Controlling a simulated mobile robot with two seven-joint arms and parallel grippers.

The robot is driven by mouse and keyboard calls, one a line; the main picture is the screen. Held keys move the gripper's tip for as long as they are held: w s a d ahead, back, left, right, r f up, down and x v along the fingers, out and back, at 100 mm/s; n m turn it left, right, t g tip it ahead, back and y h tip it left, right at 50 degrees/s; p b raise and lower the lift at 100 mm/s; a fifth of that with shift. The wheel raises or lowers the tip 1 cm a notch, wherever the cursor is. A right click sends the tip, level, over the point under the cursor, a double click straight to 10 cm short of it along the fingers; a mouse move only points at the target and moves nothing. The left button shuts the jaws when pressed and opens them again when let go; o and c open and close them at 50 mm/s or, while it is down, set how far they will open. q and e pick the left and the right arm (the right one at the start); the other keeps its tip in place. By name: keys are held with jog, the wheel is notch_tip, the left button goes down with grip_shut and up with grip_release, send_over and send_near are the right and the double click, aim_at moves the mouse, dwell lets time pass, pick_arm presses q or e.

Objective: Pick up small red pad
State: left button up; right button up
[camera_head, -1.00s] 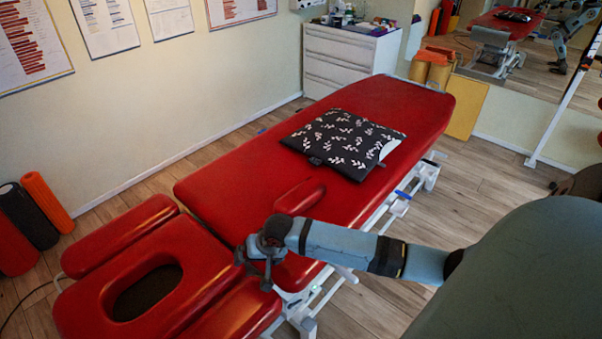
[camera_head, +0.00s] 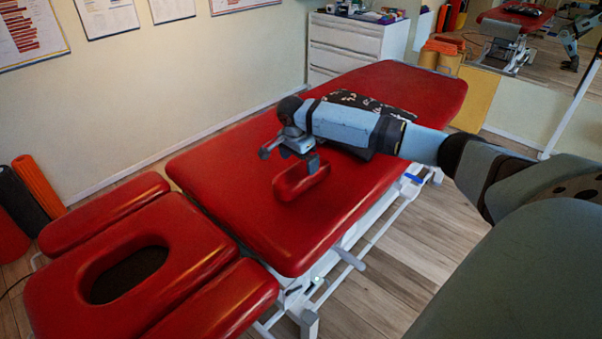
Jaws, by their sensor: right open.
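My right gripper (camera_head: 289,160) is open and empty, just above and behind the pad in the picture. Its fingers point down, and one fingertip overlaps the pad's upper edge in view. I cannot tell whether it touches. My left gripper is out of view.
A dark leaf-patterned pillow (camera_head: 372,101) lies on the table, partly hidden behind my right arm. The table's face section with an oval hole (camera_head: 130,275) is at lower left. A white drawer cabinet (camera_head: 345,48) stands behind. The table's near surface is clear.

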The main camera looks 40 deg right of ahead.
aim_at(301, 169)
jog(key=f+b, duration=0.1)
jog(key=f, duration=0.2)
jog(key=d+f+b, duration=0.1)
jog(key=f, duration=0.3)
jog(key=shift+w+d+f, duration=0.1)
jog(key=shift+w+d, duration=0.1)
jog(key=c, duration=0.8)
